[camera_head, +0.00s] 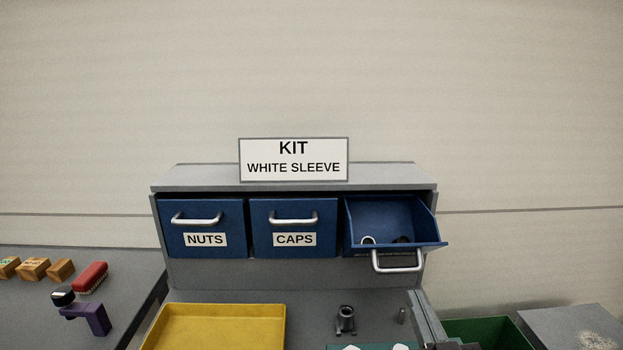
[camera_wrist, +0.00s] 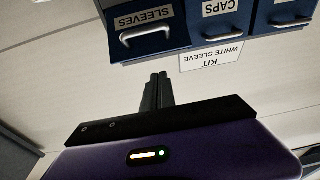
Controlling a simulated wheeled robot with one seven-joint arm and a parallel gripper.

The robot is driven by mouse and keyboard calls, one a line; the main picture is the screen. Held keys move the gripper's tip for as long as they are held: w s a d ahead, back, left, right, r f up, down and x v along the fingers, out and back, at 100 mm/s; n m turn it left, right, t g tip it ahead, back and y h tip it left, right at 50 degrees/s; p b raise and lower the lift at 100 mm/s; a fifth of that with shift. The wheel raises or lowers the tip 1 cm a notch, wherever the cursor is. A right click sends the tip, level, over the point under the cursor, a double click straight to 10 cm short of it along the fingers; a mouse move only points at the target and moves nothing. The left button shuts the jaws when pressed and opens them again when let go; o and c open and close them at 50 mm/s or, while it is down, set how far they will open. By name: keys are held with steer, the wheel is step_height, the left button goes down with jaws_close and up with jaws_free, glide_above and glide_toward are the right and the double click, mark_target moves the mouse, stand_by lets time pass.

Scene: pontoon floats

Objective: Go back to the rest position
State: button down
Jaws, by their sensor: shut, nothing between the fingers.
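My gripper (camera_wrist: 158,78) shows in the wrist view, which looks upside down. Its dark fingers are together with nothing between them. They point toward the drawer cabinet and appear apart from it. The grey cabinet (camera_head: 210,272) has a sign (camera_head: 293,159) reading KIT WHITE SLEEVE on top. The NUTS drawer (camera_head: 203,228) and CAPS drawer (camera_head: 294,228) are closed. The right drawer (camera_head: 375,215) is open, tilted out; its label reads SLEEVES (camera_wrist: 143,18) in the wrist view. A pale ring (camera_head: 368,240) and a dark piece (camera_head: 402,239) lie inside it. I cannot make out my gripper in the head view.
A yellow tray (camera_head: 215,310) and a small grey fitting (camera_head: 345,319) are before the cabinet. A green bin (camera_head: 487,334) stands at right. On the left table are wooden blocks (camera_head: 34,268), a red brush (camera_head: 90,277) and a purple bracket (camera_head: 90,317).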

steer(key=s+f+g, duration=0.1)
steer(key=s+f, duration=0.3)
steer(key=s, duration=0.8)
steer(key=s+d+f+g, duration=0.1)
steer(key=s+f, duration=0.4)
steer(key=s, duration=0.8)
steer(key=s+f+g, duration=0.3)
steer(key=s+f, duration=0.2)
steer(key=s, duration=0.8)
steer(key=shift+s+d, duration=0.15)
steer(key=shift+d, duration=0.25)
